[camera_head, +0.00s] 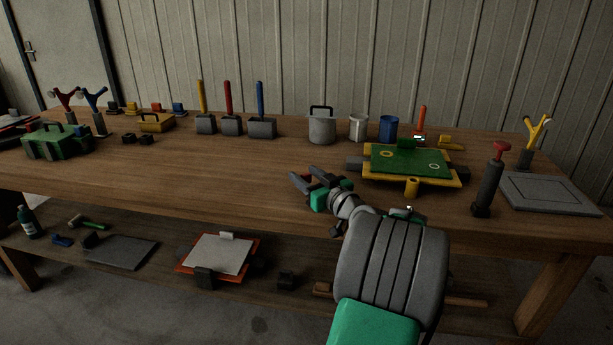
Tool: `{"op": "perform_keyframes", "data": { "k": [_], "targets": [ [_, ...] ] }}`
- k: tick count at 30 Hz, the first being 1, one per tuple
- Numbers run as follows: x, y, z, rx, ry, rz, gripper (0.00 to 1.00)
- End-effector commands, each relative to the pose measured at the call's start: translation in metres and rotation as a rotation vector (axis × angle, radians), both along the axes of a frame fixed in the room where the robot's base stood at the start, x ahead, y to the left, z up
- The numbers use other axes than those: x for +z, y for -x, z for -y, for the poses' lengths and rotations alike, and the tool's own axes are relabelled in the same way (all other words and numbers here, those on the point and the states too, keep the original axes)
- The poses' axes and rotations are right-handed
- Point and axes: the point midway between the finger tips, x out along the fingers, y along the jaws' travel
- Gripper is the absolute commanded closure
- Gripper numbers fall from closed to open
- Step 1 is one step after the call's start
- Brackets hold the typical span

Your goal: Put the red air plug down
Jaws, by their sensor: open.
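My gripper (304,175) is open, low over the front middle of the wooden workbench (225,180), with its fingers pointing left. A small red piece (321,173), possibly the red air plug, shows at the far finger. It is mostly hidden, and I cannot tell whether it rests on the bench or touches the finger. The green and yellow mould plate (405,161) lies right of my gripper, with a yellow peg at its front edge.
A dark cylinder with a red top (488,180) stands at the right, beside a flat grey plate (549,193). A grey pot (321,127), cups and brushes stand along the back. A green toolbox (55,143) is at the left. The bench left of my gripper is clear.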

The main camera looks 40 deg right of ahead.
Motion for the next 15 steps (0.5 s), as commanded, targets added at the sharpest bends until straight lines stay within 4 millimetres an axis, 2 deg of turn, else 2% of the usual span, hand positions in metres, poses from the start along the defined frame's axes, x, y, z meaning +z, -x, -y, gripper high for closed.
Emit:
{"op": "perform_keyframes", "data": {
  "k": [5,12,15],
  "targets": [
    [0.002,0.034,-0.003,-0.006,0.000,0.000,0.52],
    [0.002,0.095,-0.011,-0.007,0.000,0.001,0.52],
    [0.001,0.111,-0.013,-0.004,-0.002,0.000,0.52]
  ]
}}
